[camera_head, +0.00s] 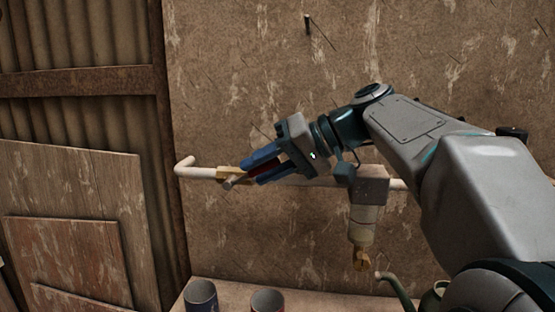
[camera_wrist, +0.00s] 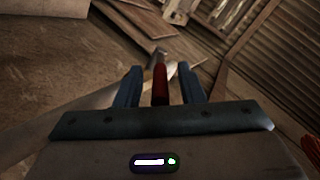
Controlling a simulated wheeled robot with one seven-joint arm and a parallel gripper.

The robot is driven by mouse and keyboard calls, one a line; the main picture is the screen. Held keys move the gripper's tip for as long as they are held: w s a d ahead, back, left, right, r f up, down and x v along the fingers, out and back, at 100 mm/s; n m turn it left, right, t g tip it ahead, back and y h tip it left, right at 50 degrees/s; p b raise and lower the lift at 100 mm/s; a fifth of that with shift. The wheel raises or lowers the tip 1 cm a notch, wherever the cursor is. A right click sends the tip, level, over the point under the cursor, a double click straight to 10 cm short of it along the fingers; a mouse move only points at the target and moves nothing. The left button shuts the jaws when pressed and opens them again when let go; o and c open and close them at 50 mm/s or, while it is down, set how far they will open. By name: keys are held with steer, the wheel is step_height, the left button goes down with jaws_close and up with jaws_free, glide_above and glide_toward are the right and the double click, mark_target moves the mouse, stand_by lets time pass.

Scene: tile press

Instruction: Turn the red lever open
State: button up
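The red lever (camera_wrist: 160,84) stands between my two blue fingers in the wrist view, with a small gap showing on either side. In the head view the red lever (camera_head: 264,169) shows as a dark red strip between the fingers, partly hidden by them. My gripper (camera_head: 257,169) is open around the lever, reaching in from the right. It also shows in the wrist view (camera_wrist: 160,82). A brass-coloured fitting (camera_head: 231,174) sits on the pale pipe (camera_head: 202,172) just left of the fingertips.
The pipe runs along the worn wall (camera_head: 240,70). A vertical fitting with a brass tip (camera_head: 361,259) hangs below it, right of my gripper. Two cans, one blue (camera_head: 201,297) and one red (camera_head: 267,301), stand below. Wooden boards (camera_head: 75,200) lean at left.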

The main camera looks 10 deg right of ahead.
steer(key=p+v, duration=0.1)
steer(key=v, duration=1.2)
steer(key=shift+d+r, duration=0.2)
steer(key=shift+d, duration=0.1)
